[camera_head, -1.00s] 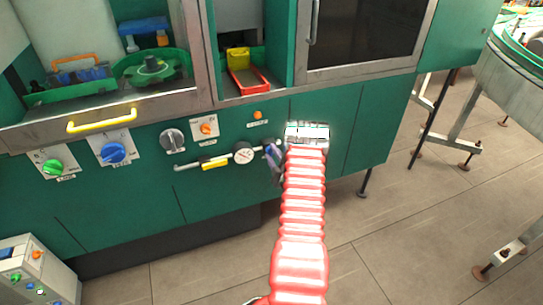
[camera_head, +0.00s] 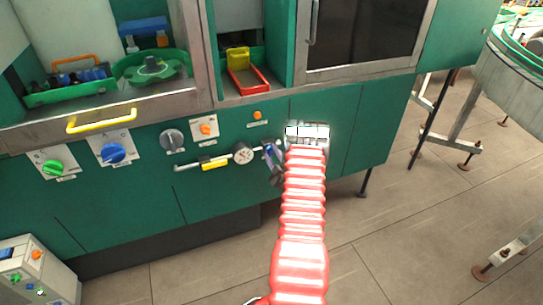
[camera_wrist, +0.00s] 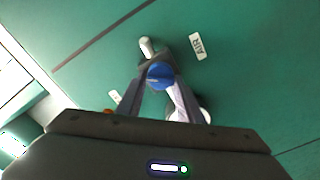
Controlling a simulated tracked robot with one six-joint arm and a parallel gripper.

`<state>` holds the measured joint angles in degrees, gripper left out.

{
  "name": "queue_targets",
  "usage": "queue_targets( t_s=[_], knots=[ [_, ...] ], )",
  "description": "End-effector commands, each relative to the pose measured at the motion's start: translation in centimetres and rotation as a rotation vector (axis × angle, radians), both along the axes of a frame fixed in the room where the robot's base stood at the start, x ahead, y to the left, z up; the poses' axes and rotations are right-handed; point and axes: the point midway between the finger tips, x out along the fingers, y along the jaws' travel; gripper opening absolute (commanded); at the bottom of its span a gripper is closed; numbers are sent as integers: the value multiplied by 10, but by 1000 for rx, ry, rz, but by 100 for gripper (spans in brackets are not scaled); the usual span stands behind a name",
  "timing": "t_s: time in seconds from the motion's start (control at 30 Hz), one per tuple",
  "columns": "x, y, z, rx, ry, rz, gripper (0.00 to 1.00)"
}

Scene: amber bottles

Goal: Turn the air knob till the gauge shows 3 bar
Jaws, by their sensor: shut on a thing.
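The blue air knob (camera_wrist: 160,73) sits between my fingertips in the wrist view, in front of the green panel beside the "AIR" label (camera_wrist: 198,46). My gripper (camera_wrist: 160,82) is shut on this knob. In the head view, my gripper (camera_head: 270,154) is at the right end of the pipe and mostly hides the knob. The round white gauge (camera_head: 243,153) is just left of my gripper, with a dark needle. Its numbers are too small to read. In the wrist view, the gauge's face is not readable behind my right finger.
A yellow-handled valve (camera_head: 214,163) is on the pipe left of the gauge. Grey (camera_head: 172,140), blue (camera_head: 113,153) and green (camera_head: 53,167) knobs and orange buttons are on the panel. The floor in front is clear.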

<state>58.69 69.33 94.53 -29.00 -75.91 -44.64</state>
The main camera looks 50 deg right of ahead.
Motion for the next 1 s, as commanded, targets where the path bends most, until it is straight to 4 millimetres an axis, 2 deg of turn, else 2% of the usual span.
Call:
queue_targets(
  t_s=[0.6,1.0],
  knots=[
    [0,0,-3,448,-254,2,11],
    [0,0,-3,566,-322,2,11]
  ],
)
